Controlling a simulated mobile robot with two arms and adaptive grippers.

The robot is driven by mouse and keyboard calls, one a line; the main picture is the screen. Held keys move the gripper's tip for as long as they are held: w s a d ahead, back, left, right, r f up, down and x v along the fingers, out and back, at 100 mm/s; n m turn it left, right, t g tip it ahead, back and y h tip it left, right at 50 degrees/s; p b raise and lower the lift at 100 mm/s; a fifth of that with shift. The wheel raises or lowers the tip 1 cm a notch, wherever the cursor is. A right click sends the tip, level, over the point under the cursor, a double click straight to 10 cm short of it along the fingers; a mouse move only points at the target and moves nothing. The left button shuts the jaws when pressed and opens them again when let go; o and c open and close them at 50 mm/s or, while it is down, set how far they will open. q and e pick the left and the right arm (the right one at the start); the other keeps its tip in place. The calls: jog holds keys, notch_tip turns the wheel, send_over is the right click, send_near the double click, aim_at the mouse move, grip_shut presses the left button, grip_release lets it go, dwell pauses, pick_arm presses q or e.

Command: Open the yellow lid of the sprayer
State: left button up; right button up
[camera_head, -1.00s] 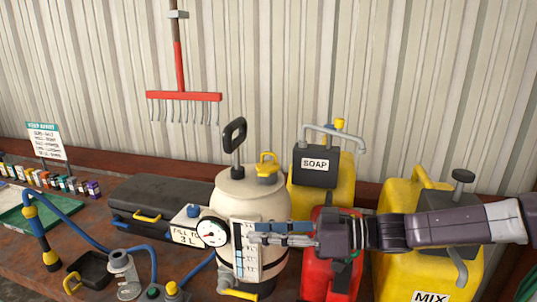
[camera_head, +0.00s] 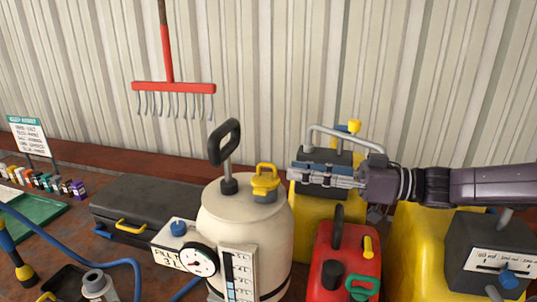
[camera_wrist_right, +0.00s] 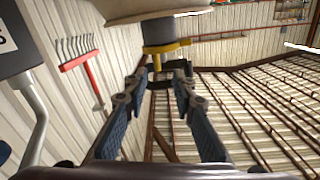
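The sprayer (camera_head: 245,225) is a cream tank standing on the bench, with a tall black pump handle (camera_head: 224,143) on top. Its yellow lid (camera_head: 265,181), with a raised grip, sits on the right part of the top. In the right wrist view the lid (camera_wrist_right: 166,47) shows beyond the fingers, under the tank's pale body. My right gripper (camera_head: 292,172) reaches in from the right, level with the lid and just right of it. It is open and empty, its blue-padded fingers (camera_wrist_right: 159,90) apart. I see no contact with the lid. My left gripper is out of view.
A yellow soap container (camera_head: 312,208) stands behind my right gripper. A red can (camera_head: 345,255) and a larger yellow container (camera_head: 415,255) stand right of the sprayer. A gauge (camera_head: 199,260) is at its front left. A black case (camera_head: 140,200) lies to the left.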

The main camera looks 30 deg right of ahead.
aim_at(266, 165)
jog(key=p+x, duration=0.2)
jog(key=x, duration=0.1)
jog(key=shift+w+a+r, duration=0.2)
jog(key=shift+w+r, duration=0.05)
jog(key=shift+r, duration=0.1)
jog(key=p+x, duration=0.1)
jog(key=x, duration=0.2)
jog(key=shift+w+f, duration=0.1)
jog(key=shift+w, duration=0.1)
jog(key=shift+w+a+f+p, duration=0.15)
jog(key=shift+w+p, duration=0.25)
jog(key=shift+a, duration=0.15)
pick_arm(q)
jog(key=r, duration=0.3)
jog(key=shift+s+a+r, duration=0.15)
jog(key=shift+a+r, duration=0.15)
pick_arm(e)
jog(key=shift+c, duration=0.3)
